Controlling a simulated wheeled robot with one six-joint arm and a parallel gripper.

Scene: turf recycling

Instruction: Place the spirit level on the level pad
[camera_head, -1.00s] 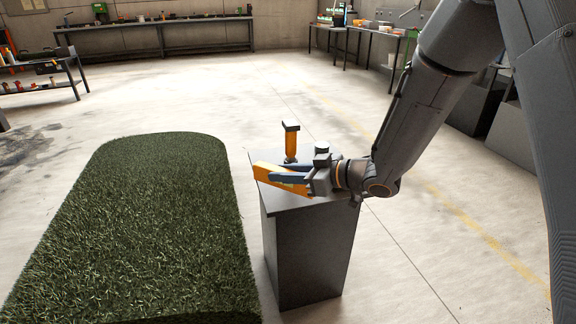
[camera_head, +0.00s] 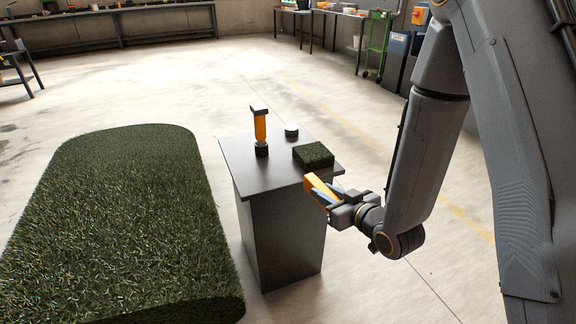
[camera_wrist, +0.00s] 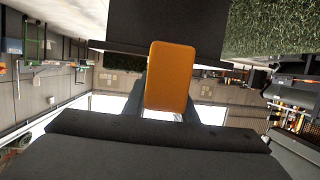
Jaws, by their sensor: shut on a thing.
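My gripper (camera_head: 328,195) is shut on the orange spirit level (camera_head: 317,187). It holds the level tilted in the air by the right front edge of the grey pedestal. The level's orange end (camera_wrist: 169,76) fills the middle of the wrist view, between the fingers. A small square green turf pad (camera_head: 314,155) lies on the right part of the pedestal top, behind the gripper. It may be the level pad; no other marking tells. The level and the pad are apart.
The grey pedestal (camera_head: 240,165) also bears an upright orange-handled tool (camera_head: 260,128) and a small round white-topped disc (camera_head: 291,130). A large turf roll or slab (camera_head: 120,220) lies left of it. Open concrete floor lies to the right. Workbenches stand far back.

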